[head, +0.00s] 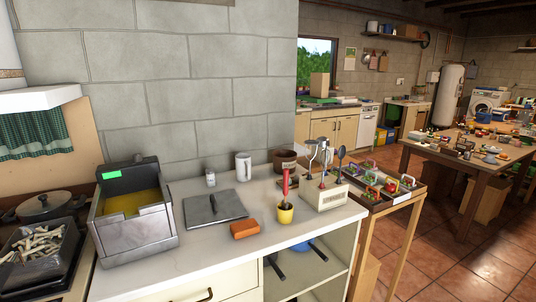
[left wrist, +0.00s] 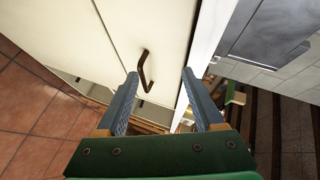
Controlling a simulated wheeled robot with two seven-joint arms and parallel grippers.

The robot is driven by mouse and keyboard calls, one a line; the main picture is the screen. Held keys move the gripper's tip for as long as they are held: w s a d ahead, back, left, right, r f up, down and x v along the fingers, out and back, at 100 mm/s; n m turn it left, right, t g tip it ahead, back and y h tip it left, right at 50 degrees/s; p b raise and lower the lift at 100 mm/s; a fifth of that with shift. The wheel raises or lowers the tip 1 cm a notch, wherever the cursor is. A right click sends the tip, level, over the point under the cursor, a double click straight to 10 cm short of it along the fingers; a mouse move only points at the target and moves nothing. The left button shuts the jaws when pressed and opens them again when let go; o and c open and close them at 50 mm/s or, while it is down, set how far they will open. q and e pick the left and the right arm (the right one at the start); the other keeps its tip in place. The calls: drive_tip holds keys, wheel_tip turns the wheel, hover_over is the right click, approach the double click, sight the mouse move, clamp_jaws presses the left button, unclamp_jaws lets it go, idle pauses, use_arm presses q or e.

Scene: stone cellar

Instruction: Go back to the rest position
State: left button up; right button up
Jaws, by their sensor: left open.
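My left gripper (left wrist: 160,73) shows in the left wrist view with its two dark blue fingers spread apart and nothing between them. A cream cabinet front (left wrist: 90,30) with a dark curved handle (left wrist: 146,72) lies beyond the fingers, and the handle appears near the left fingertip. I cannot tell how far apart they are. In the head view neither gripper shows. My right gripper is not in view.
Tiled floor (head: 450,250) is open at right.

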use_arm(q)
drive_tip(key=s+d+f+n+g+y, duration=0.15)
drive_tip(key=s+f+n+g, duration=0.35)
drive_tip(key=s+f, duration=0.6)
drive_tip(key=s+d+f+n+g, duration=0.2)
drive_tip(key=s+f, duration=0.3)
drive_tip(key=s, duration=0.4)
drive_tip(key=s+d+f+n+g, duration=0.3)
drive_tip(key=s+d+f+n, duration=0.1)
drive_tip(key=s, duration=0.6)
drive_tip(key=s+d+f+n+g, duration=0.3)
drive_tip(key=s+d+f, duration=0.2)
drive_tip(key=s+f, duration=0.3)
drive_tip(key=shift+s+f, duration=0.2)
drive_tip(key=shift+s, duration=1.05)
